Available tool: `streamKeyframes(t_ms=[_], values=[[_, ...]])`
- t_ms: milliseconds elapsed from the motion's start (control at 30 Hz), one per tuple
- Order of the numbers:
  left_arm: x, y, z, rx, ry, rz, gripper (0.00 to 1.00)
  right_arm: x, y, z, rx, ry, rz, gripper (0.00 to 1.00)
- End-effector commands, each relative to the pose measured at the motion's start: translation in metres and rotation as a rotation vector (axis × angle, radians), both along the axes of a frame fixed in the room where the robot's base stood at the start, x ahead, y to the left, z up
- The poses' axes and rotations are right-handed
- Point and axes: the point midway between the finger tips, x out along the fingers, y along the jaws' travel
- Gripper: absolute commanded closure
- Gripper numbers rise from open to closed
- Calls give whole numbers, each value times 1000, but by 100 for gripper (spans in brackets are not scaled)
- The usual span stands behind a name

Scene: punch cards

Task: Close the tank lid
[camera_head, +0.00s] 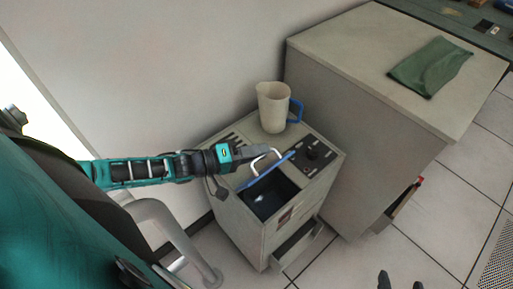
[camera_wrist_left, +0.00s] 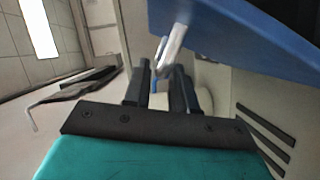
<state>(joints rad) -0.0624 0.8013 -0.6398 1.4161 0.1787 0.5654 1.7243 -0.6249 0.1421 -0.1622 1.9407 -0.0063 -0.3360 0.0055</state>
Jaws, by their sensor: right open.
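The tank (camera_head: 268,205) is an open dark compartment in the top of a beige cabinet. Its blue lid (camera_head: 262,173) stands raised and tilted, seen nearly edge-on, along the left side of the opening. The lid's blue panel (camera_wrist_left: 245,35) fills the upper right of the left wrist view. My left gripper (camera_head: 257,152) reaches in from the left, its fingers (camera_wrist_left: 162,80) close together around the lid's pale handle (camera_wrist_left: 172,45). The exact contact is partly hidden. My right gripper (camera_head: 397,281) shows only as two dark, separated fingertips at the bottom edge, over the floor.
A beige pitcher (camera_head: 272,108) with a blue handle stands at the back of the cabinet top. A drawer (camera_head: 300,247) below is pulled out. A larger cabinet (camera_head: 350,50) with a green cloth (camera_head: 430,66) stands at right.

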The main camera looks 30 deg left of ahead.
Motion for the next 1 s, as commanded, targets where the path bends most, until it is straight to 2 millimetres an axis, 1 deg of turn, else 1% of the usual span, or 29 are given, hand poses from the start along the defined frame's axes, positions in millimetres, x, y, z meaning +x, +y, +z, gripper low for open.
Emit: streamKeyframes(t_ms=[33, 100, 367, 467, 700, 800, 1000], values=[[0, 0, 0, 0, 0, 0, 69, 0, 0, 0, 0, 0, 0, 31], [0, 0, 0, 0, 0, 0, 64, 0, 0, 0, 0, 0, 0, 31], [-2, 2, 0, 1, 1, 1, 64, 0, 0, 1, 1, 0, 1, 31], [-10, 8, 1, 3, 2, 0, 64, 0, 0, 2, 1, 0, 1, 31], [-42, 32, 6, 2, 4, -1, 64, 0, 1, 4, 1, -1, 1, 31], [-52, 40, 7, 2, 3, 0, 64, 0, 1, 5, 1, -1, 1, 31], [-59, 46, 9, 0, 0, 0, 64, 0, 0, 5, 1, -1, 1, 31]])
